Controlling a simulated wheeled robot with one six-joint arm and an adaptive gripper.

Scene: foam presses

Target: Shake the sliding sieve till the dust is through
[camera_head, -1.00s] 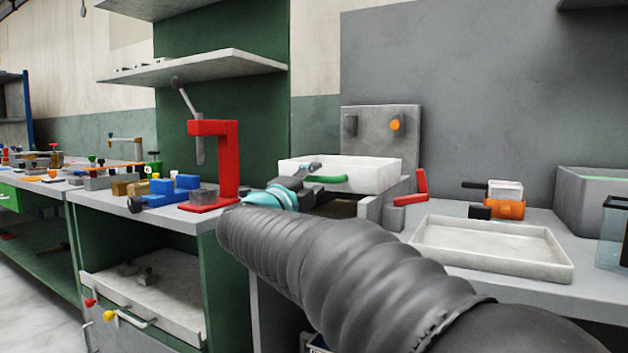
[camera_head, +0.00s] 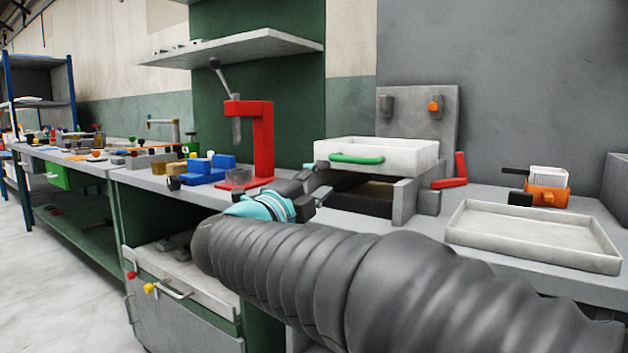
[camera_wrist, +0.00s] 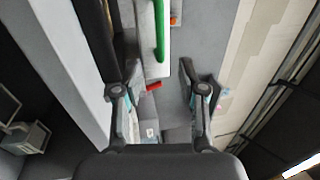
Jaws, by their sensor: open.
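The sliding sieve is a white box (camera_head: 405,154) with a green handle (camera_head: 357,158) on its front. It sits on a grey frame (camera_head: 404,200) with a dark opening below it. My gripper (camera_head: 318,188) is left of the frame, in front of and below the green handle, and apart from it. In the wrist view my gripper (camera_wrist: 158,80) has its two fingers spread with nothing between them. The green handle (camera_wrist: 159,32) shows beyond the fingertips there. The sieve's inside and any dust are hidden.
A red press (camera_head: 262,145) and blue blocks (camera_head: 204,172) stand on the bench to the left. A shallow white tray (camera_head: 530,238) lies on the right, with an orange clamp-like device (camera_head: 547,195) behind it. A grey panel (camera_head: 425,118) with an orange knob stands behind the sieve.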

